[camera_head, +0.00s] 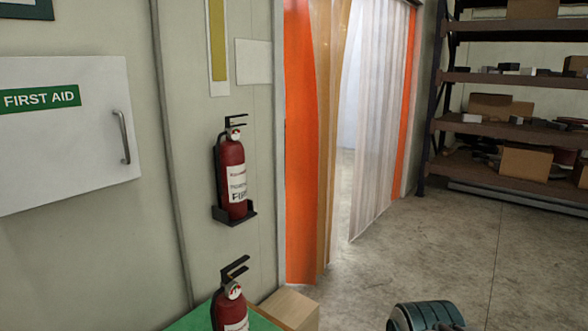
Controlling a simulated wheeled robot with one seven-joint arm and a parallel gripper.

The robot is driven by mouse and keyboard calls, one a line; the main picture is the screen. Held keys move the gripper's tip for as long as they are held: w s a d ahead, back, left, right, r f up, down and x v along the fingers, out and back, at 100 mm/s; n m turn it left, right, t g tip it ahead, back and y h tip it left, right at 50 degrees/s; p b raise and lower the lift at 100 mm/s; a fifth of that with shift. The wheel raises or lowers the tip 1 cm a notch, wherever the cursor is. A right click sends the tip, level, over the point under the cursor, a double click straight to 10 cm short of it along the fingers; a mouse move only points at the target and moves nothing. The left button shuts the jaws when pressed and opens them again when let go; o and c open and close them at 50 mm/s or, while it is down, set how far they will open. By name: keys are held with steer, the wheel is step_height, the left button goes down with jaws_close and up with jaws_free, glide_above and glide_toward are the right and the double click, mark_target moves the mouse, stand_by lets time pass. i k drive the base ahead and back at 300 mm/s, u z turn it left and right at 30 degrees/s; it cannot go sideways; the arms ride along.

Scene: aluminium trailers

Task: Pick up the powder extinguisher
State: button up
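Two red fire extinguishers are in the head view. One extinguisher (233,178) hangs upright in a dark bracket on the wall, with a white label whose text is only partly readable. The other extinguisher (230,311) stands lower and nearer, by a green surface (196,320). Its black handle and round gauge show, and its lower body is cut off by the frame's bottom edge. I cannot tell from the labels which one is the powder extinguisher. My gripper is not in view; a teal and dark rounded part, possibly of my arm, shows at the bottom right.
A white first aid cabinet (62,150) juts from the wall at left. A cardboard box (292,308) sits right of the lower extinguisher. A strip curtain (378,120) hangs in a doorway. Shelving (510,132) stands at far right. The concrete floor (440,255) between is clear.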

mark_target(230, 153)
steer(key=z, duration=0.75)
steer(key=i, duration=2.75)
steer(key=u, duration=1.55)
steer(key=i, duration=0.75)
steer(key=u, duration=0.8)
